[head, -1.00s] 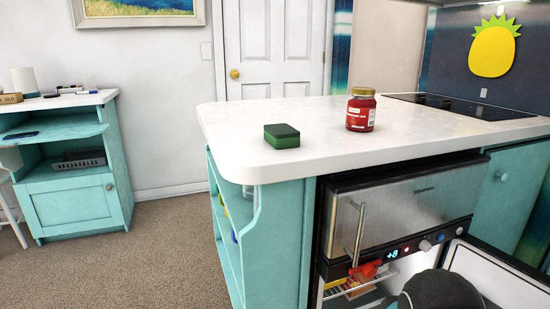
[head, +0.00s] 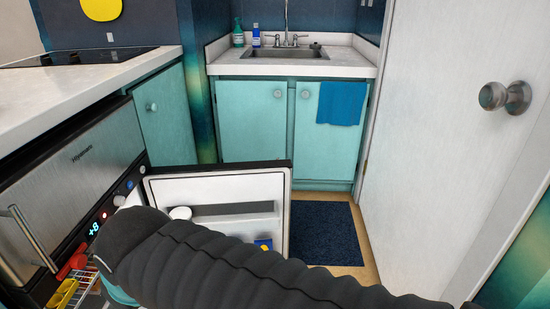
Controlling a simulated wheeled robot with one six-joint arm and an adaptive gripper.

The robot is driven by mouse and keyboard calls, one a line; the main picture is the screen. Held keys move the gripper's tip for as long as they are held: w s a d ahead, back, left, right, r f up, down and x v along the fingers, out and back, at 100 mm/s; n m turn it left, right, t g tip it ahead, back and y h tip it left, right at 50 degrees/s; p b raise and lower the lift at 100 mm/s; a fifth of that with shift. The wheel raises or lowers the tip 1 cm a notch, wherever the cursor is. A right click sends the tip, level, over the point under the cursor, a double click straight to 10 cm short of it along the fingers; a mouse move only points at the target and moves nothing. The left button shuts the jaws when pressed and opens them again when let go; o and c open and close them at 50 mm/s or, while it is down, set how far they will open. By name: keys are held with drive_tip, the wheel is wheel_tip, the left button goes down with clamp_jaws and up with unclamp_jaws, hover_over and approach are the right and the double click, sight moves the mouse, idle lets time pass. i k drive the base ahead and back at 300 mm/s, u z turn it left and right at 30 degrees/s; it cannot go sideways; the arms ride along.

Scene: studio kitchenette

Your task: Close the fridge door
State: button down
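The fridge door (head: 218,190) stands wide open in the middle of the head view. Its white inner side with a grey shelf band faces me, and its dark edge is at the right. A white round item (head: 180,213) and a blue and yellow item (head: 263,244) sit on the inner side of the door. The fridge (head: 64,187) is at the left, with a steel front, a bar handle and a lit display. My dark ribbed arm crosses the lower part and hides the bottom of the door. My gripper does not show.
Red and yellow items (head: 62,293) show in the fridge opening at lower left. Behind the door are a teal sink cabinet (head: 252,118) with a blue towel (head: 340,103) and a dark blue mat (head: 325,234). A white door (head: 430,150) with a round knob closes off the right.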

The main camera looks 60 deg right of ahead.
sight(248, 202)
drive_tip(key=z, duration=2.15)
drive_tip(key=i, duration=0.75)
drive_tip(key=u, duration=1.2)
